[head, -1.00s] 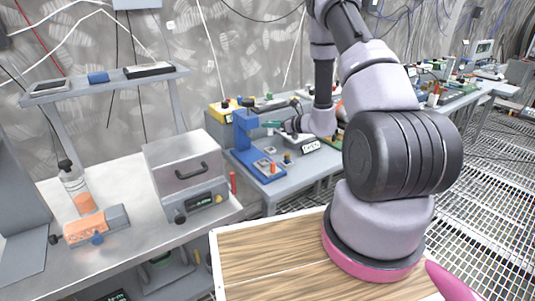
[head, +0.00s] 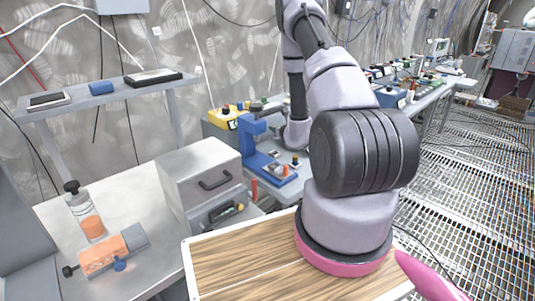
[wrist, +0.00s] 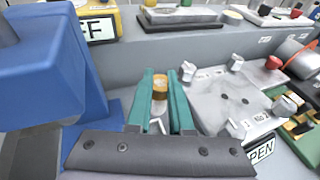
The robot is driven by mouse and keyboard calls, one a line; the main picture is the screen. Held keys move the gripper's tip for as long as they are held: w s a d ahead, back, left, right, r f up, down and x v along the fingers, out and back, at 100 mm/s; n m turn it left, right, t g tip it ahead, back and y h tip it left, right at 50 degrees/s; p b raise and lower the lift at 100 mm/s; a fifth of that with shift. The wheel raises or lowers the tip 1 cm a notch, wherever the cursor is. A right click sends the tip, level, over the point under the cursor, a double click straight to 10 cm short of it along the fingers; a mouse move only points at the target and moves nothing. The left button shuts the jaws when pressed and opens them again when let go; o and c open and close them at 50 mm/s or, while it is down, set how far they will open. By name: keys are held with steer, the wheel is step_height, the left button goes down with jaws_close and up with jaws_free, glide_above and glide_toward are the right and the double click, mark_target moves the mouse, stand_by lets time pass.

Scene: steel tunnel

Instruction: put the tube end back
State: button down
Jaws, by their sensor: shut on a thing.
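In the wrist view my gripper (wrist: 162,82) has teal fingers and is shut on a small amber and pale piece, likely the tube end (wrist: 160,88). A bent whitish part shows between the fingers below it; I cannot tell whether it belongs to the piece. A blue stand (wrist: 45,75) rises close on the left of the fingers. A grey panel with several knobs (wrist: 228,98) lies to the right. In the head view the blue stand (head: 254,140) stands on the far bench, and my arm hides most of the gripper.
A grey box with a handle (head: 205,180) stands on the near bench. A yellow box (head: 226,118) is behind the blue stand. Grated floor (head: 470,190) is open on the right.

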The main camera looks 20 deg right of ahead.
step_height(320, 180, down, 9)
steer(key=shift+a+r, duration=0.1)
steer(key=shift+r, duration=0.1)
stand_by(0.3)
steer(key=shift+f, duration=0.15)
steer(key=c, duration=0.8)
jaws_free()
steer(key=shift+s, duration=0.1)
steer(key=v, duration=1.2)
